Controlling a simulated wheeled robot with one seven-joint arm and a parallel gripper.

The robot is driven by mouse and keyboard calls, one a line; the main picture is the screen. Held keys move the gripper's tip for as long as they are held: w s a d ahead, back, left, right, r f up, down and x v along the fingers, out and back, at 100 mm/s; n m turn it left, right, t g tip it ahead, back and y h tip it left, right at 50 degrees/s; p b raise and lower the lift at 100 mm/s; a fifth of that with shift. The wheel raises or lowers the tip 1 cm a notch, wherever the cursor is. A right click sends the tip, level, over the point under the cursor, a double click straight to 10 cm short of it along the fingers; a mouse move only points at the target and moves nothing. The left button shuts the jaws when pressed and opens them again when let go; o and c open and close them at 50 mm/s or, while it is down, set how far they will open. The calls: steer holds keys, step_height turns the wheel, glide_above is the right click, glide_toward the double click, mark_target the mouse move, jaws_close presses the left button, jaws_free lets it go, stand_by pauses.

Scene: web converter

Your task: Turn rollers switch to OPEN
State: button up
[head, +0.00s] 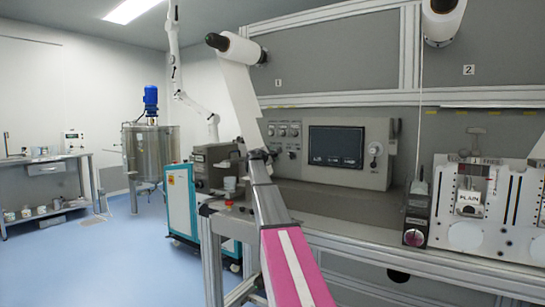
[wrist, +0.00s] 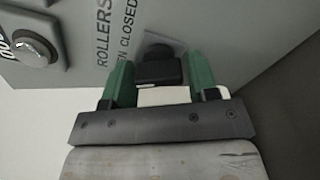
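In the wrist view a dark knob (wrist: 160,69) sits on a grey panel (wrist: 185,18) beside the lettering ROLLERS and CLOSED, partly cut off by the gripper. My gripper (wrist: 160,78) has two green fingers, one on each side of this knob. A pale block shows between the fingers, below the knob. The knob's pointing direction is hard to read. In the head view the gripper and this switch are not clearly visible.
Another round knob (wrist: 35,49) is at the wrist view's upper left. In the head view, a control box (head: 370,125) with a dark screen stands on the machine. A white roll (head: 236,48) hangs above it. A teal cabinet (head: 181,195) and steel tank (head: 155,155) stand left; floor between is clear.

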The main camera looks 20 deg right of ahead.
steer(key=shift+o, duration=0.9)
steer(key=shift+s+a, duration=0.1)
steer(key=v, duration=1)
steer(key=shift+s+a, duration=0.2)
steer(key=shift+a, duration=0.1)
